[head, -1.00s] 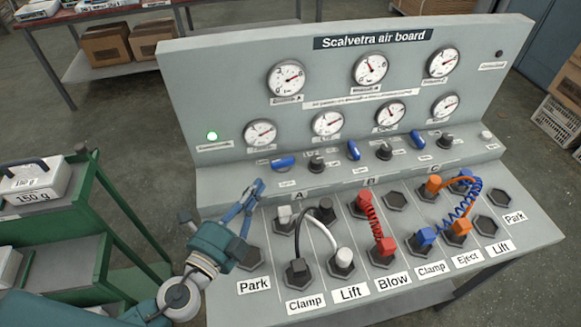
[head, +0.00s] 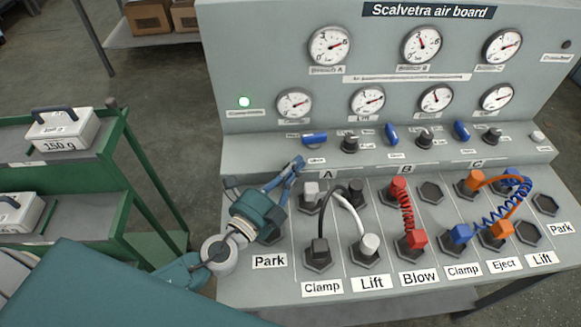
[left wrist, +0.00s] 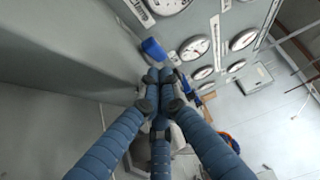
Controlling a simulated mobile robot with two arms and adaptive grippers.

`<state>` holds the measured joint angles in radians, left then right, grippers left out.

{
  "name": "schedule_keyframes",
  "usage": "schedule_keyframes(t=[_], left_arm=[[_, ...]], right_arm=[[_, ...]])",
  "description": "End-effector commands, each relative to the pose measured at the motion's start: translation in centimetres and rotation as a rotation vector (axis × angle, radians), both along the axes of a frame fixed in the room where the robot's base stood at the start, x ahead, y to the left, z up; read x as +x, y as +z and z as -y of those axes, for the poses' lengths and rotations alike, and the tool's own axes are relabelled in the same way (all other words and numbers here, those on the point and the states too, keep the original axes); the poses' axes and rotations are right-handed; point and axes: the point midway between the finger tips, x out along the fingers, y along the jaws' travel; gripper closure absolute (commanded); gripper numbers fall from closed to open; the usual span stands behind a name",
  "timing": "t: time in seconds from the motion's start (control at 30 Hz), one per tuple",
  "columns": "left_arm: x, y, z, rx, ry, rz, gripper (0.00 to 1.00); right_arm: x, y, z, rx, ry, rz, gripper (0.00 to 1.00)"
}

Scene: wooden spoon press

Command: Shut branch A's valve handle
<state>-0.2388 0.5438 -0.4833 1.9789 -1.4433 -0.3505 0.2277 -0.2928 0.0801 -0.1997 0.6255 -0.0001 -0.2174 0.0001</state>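Branch A's valve handle (head: 314,139) is a blue lever on the sloped strip of the air board (head: 500,100), above the letter A. It lies nearly sideways, while the blue handles of branch B (head: 392,135) and branch C (head: 461,131) stand more upright. My left gripper (head: 297,163) is just below and left of branch A's handle. My right gripper is not in view.
Black knobs (head: 350,144) stand beside the handles. Below are plugs and hoses: black and white ones (head: 369,245), a red coil (head: 405,210), blue and orange ones (head: 497,230). A green light (head: 244,101) is lit. A green cart (head: 150,215) with weights stands left.

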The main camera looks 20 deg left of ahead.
Motion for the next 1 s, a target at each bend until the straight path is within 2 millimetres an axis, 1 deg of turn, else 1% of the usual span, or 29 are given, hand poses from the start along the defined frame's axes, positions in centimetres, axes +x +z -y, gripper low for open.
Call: schedule_keyframes(t=[0.03, 0.1, 0.2, 0.33, 0.5, 0.77, 0.83, 0.9, 1.0], left_arm=[[1.1, 0.6, 0.3, -0.001, 0.0, 0.002, 1.0], [2.3, 0.5, 0.6, -0.001, 0.0, 0.002, 1.0], [3.7, 0.3, 1.1, 0.0, -0.001, 0.0, 1.0], [5.0, 0.2, 1.4, -0.001, -0.001, 0.0, 1.0], [5.5, 0.0, 1.6, -0.001, -0.001, -0.001, 1.0], [5.5, 0.0, 1.6, -0.001, -0.002, -0.001, 1.0], [5.7, -0.3, 1.4, 0.0, -0.009, -0.001, 1.0], [6.0, -0.6, 1.1, 0.002, -0.032, 0.0, 1.0], [6.2, -0.6, 0.4, 0.001, -0.067, 0.0, 1.0]], right_arm=[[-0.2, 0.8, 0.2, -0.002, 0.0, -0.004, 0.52], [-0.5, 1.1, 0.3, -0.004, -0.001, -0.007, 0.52], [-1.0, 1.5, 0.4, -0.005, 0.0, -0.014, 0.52], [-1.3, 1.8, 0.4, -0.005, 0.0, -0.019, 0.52], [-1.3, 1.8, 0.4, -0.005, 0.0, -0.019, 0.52], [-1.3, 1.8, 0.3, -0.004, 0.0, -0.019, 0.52], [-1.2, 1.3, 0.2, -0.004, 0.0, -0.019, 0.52], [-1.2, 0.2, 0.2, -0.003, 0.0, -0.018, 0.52], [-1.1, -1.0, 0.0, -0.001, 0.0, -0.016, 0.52]])
